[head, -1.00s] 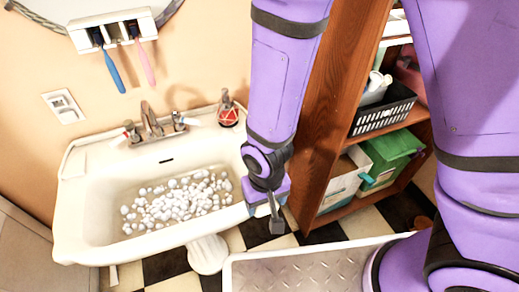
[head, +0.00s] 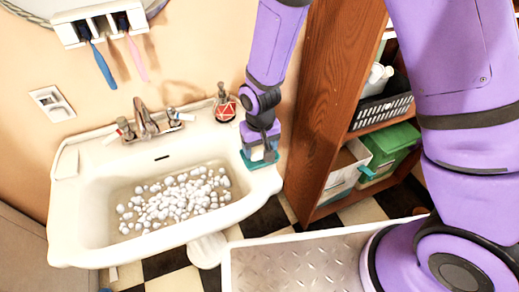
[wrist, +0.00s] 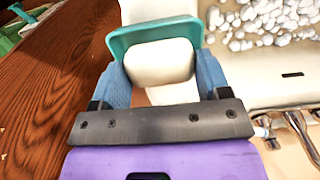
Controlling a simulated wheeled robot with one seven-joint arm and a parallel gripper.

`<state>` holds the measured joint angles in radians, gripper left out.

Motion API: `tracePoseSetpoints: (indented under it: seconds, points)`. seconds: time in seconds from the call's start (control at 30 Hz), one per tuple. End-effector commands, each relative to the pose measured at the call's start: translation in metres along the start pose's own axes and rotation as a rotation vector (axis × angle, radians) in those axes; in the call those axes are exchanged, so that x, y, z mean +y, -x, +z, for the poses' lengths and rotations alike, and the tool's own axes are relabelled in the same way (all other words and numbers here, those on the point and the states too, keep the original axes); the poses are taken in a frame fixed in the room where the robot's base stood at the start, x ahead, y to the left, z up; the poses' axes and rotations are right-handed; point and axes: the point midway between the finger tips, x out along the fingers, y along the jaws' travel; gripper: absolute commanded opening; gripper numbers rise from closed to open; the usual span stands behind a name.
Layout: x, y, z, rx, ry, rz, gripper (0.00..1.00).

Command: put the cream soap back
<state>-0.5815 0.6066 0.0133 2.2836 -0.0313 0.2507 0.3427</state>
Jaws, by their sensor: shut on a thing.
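The cream soap (wrist: 160,64) is a pale rounded block between the two blue fingers of my gripper in the wrist view. My gripper (head: 261,153) is shut on it, at the right end of the white basin. A teal soap dish (wrist: 154,32) shows around and behind the soap; it also shows in the head view (head: 262,162) on the basin's right rim, under my gripper. I cannot tell whether the soap touches the dish. The soap is mostly hidden in the head view.
The basin (head: 72,215) holds many white pebble-like lumps. A red dispenser (head: 225,107) stands close behind my gripper, and the tap (head: 146,118) is further left. A wooden shelf unit (head: 325,100) with a black basket (head: 382,112) rises close on the right.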

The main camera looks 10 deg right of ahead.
Motion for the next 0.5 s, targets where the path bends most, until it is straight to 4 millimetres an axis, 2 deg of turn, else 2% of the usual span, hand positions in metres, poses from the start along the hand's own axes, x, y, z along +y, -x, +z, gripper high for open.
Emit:
tracePoseSetpoints:
  seconds: [0.27, 0.5]
  points:
    - [0.007, -0.002, -0.018, 0.0, -0.003, 0.0, 0.45]
    - [0.006, -0.035, -0.016, -0.002, 0.0, 0.0, 0.45]
